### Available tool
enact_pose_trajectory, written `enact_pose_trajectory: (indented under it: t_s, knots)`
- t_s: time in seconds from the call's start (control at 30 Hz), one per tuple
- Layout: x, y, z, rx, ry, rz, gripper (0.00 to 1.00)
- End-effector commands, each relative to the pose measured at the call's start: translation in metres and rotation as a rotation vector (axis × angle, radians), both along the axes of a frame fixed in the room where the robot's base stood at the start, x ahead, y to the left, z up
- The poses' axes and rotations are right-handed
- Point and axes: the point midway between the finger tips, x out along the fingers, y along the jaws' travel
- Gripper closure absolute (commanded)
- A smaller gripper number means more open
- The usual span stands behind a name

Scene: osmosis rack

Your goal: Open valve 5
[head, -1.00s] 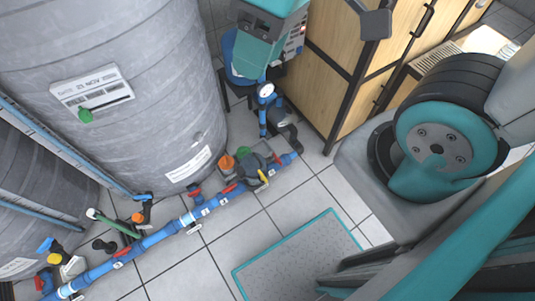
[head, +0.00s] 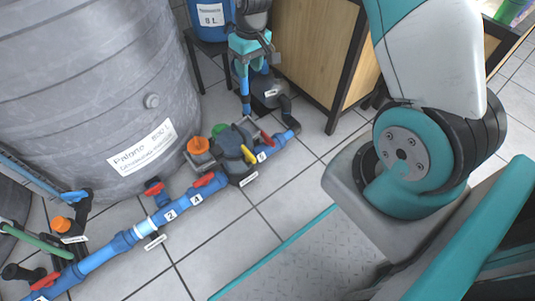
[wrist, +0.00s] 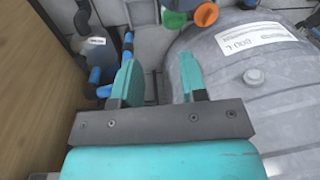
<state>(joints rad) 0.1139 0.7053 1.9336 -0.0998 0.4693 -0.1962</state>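A blue pipe (head: 100,256) runs along the floor with several red-handled valves. Tags reading 2 (head: 170,215) and 4 (head: 197,199) sit on it. A small tag (head: 262,157) farther right is too small to read surely; a red handle (head: 265,138) stands beside it. Another red handle (head: 205,180) is above tag 4. My gripper (head: 252,66) points down at the top centre, above the far end of the pipework. In the wrist view my gripper (wrist: 160,78) has its teal fingers apart with nothing between them. I cannot tell which valve is 5.
A large grey tank (head: 90,80) stands left of the pipe. A wooden cabinet (head: 310,45) is behind right. A dark pump (head: 270,92) and a blue container (head: 210,18) are near my gripper. An orange knob (head: 198,145) and yellow handle (head: 249,154) crowd the pipe.

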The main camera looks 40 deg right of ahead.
Motion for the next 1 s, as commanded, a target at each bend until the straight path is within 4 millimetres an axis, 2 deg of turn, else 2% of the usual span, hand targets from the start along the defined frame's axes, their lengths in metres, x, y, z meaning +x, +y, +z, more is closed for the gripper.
enact_pose_trajectory:
  t_s: [0.03,0.1,0.23,0.33,0.57,0.67,1.0]
  knots:
    - [0.004,-0.014,-0.061,-0.013,0.012,-0.021,0.61]
    - [0.008,-0.029,-0.104,-0.032,0.022,-0.044,0.61]
    - [0.012,-0.053,-0.164,-0.06,0.034,-0.073,0.61]
    - [0.013,-0.064,-0.191,-0.074,0.041,-0.087,0.61]
    - [0.013,-0.072,-0.216,-0.084,0.045,-0.095,0.61]
    - [0.012,-0.071,-0.234,-0.083,0.047,-0.095,0.61]
    - [0.012,-0.071,-0.313,-0.083,0.046,-0.095,0.61]
